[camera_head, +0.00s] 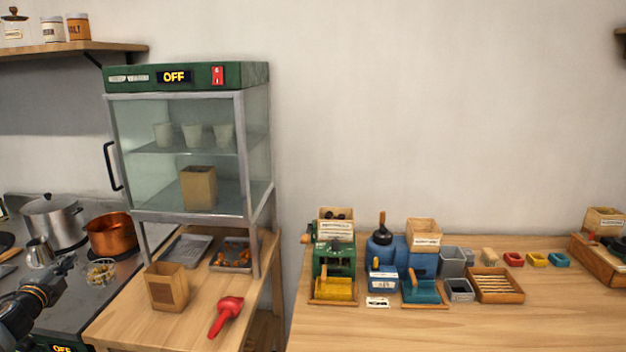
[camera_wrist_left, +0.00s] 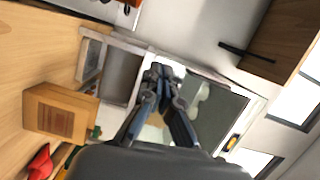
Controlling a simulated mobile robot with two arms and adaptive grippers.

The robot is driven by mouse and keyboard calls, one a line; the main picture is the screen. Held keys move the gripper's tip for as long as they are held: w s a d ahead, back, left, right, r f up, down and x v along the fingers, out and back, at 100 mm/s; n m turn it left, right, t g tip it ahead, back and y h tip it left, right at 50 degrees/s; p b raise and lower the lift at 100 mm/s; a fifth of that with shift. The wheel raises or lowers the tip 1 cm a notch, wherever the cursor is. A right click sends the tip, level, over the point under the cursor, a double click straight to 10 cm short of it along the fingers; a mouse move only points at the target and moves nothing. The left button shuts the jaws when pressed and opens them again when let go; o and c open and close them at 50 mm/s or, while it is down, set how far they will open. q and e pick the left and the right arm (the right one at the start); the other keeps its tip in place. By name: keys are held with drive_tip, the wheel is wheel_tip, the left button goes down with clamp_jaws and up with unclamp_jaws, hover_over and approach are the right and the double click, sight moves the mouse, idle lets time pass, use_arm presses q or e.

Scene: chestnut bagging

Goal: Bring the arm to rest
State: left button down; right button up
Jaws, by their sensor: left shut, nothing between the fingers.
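My left arm comes in at the lower left of the head view, and its gripper (camera_head: 66,264) hangs over the dark stove top, left of the wooden counter. In the left wrist view its fingers (camera_wrist_left: 160,74) are together with nothing between them. A brown paper bag (camera_head: 168,288) stands upright on the counter in front of the glass cabinet, apart from the gripper; it also shows in the left wrist view (camera_wrist_left: 62,112). A red scoop (camera_head: 226,314) lies on the counter to the bag's right. My right gripper is out of view.
The glass warming cabinet (camera_head: 188,78) reads OFF and holds another bag (camera_head: 198,187) and several cups. A copper pot (camera_head: 110,234), a steel pot (camera_head: 52,220) and a glass bowl (camera_head: 101,272) stand near the gripper. Machines and small trays stand on the right table (camera_head: 420,330).

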use_arm(q)
drive_tip(key=s+d+f+n+g, duration=0.2)
drive_tip(key=s+d+f, duration=0.2)
drive_tip(key=d+f, duration=0.4)
drive_tip(key=s+d+f+n+g, duration=0.15)
drive_tip(key=s+d+f, duration=0.35)
drive_tip(key=d, duration=0.5)
drive_tip(key=s+d+f+n+g, duration=0.2)
drive_tip(key=s+d+f+n, duration=0.1)
drive_tip(key=d+f, duration=0.6)
drive_tip(key=s+d+f+n+g+h, duration=0.1)
drive_tip(key=s+d+n+g, duration=0.1)
drive_tip(key=s+d, duration=0.45)
drive_tip(key=s+d+f+n+g+h, duration=0.1)
drive_tip(key=s+d+f+n+g, duration=0.15)
drive_tip(key=s, duration=0.65)
drive_tip(key=s+d+r+n+g+h, duration=0.1)
drive_tip(key=s+d+r+g, duration=0.15)
drive_tip(key=s, duration=0.75)
drive_tip(key=s+d+r+n+g, duration=0.1)
drive_tip(key=s+d+r, duration=0.15)
drive_tip(key=s, duration=0.75)
wheel_tip(320, 180, down, 25)
drive_tip(key=g, duration=0.1)
drive_tip(key=s+a+f+g, duration=0.1)
drive_tip(key=s+a+f, duration=0.1)
drive_tip(key=s+f, duration=1.5)
drive_tip(key=shift+s+a+f+g, duration=0.35)
drive_tip(key=shift+s+f, duration=0.05)
drive_tip(key=shift+f, duration=0.45)
